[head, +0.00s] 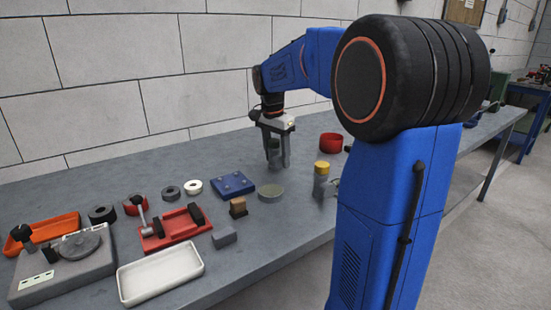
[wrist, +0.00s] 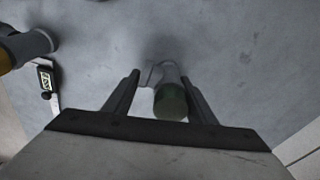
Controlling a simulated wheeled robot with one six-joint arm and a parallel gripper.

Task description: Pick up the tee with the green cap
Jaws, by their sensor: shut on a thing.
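The tee with the green cap (wrist: 170,101) is between the fingers of my gripper (wrist: 160,77) in the wrist view. Its green end faces the camera and its grey body points away toward the bench. In the head view my gripper (head: 278,160) points down over the back part of the bench, shut on the tee. The tee is mostly hidden there behind the fingers. I cannot tell whether its lower end touches the bench.
A grey fitting with a yellow cap (head: 321,178) stands to the right, near my body. A red round container (head: 331,142) is behind it. A caliper (wrist: 45,78) shows in the wrist view.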

